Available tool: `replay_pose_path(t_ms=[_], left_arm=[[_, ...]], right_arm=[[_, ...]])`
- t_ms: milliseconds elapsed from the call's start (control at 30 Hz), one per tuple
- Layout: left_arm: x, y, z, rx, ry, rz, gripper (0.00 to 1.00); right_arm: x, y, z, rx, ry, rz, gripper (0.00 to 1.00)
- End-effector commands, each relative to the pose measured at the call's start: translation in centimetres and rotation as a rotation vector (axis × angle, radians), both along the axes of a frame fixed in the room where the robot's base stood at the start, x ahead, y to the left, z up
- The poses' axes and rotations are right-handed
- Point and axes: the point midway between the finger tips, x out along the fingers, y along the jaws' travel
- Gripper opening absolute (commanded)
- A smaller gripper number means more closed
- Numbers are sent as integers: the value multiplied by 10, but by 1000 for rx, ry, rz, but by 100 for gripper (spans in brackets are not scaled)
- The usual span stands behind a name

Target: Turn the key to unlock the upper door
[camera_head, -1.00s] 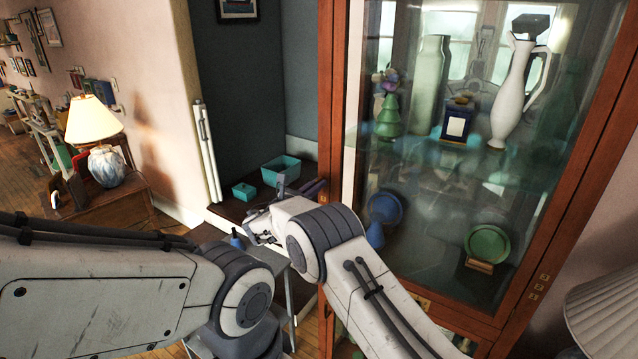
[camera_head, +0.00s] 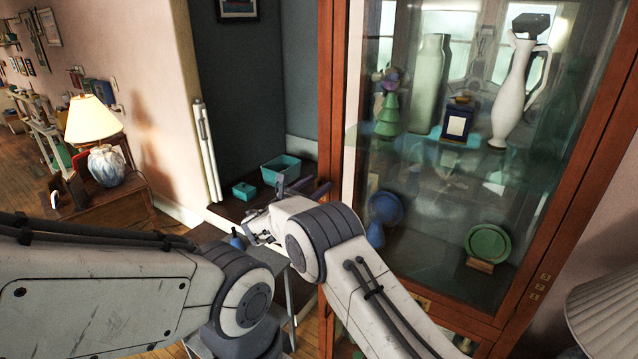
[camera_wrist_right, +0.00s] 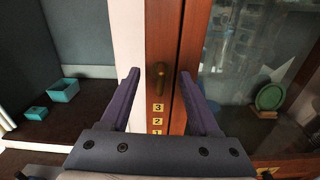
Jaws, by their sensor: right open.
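The upper door is a tall glass pane in a red-brown wooden frame (camera_head: 333,90) on the cabinet. In the right wrist view, a small brass key or key-like fitting (camera_wrist_right: 159,72) sits on the wooden upright, above the gold number plates 3, 2 and 1. My right gripper (camera_head: 307,187) is beside the left edge of the cabinet. In the wrist view its dark fingers (camera_wrist_right: 160,76) are open, one on each side of the brass piece, with gaps visible on both sides. Whether it reaches the key's depth I cannot tell. My left arm crosses the lower left; its gripper is out of view.
Behind the glass stand a white jug (camera_head: 515,95), a blue box (camera_head: 457,120) and a green plate (camera_head: 488,243). Teal boxes (camera_head: 281,168) sit on a dark low surface left of the cabinet. A pale lampshade (camera_head: 605,305) is close at the lower right.

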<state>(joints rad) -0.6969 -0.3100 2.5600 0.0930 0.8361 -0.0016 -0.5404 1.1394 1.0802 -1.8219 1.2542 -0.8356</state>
Motion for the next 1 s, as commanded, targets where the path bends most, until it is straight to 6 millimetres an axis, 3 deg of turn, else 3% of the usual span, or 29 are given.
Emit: replay_pose_path(t_ms=[300, 600, 733, 833, 1000], left_arm=[[0, 0, -33, 0, 0, 5, 50], [0, 0, -47, 0, 0, 4, 50], [0, 0, -49, 0, 0, 4, 50], [0, 0, -51, 0, 0, 3, 50], [0, 0, -55, 0, 0, 3, 50]], right_arm=[[-46, 35, -4, 1, -2, 4, 62], [-78, 58, -1, 4, -2, 1, 62], [-92, 48, 0, 84, 27, -32, 62], [-120, 26, -3, 250, 77, -102, 62], [-206, -13, -21, 663, 169, -313, 62]])
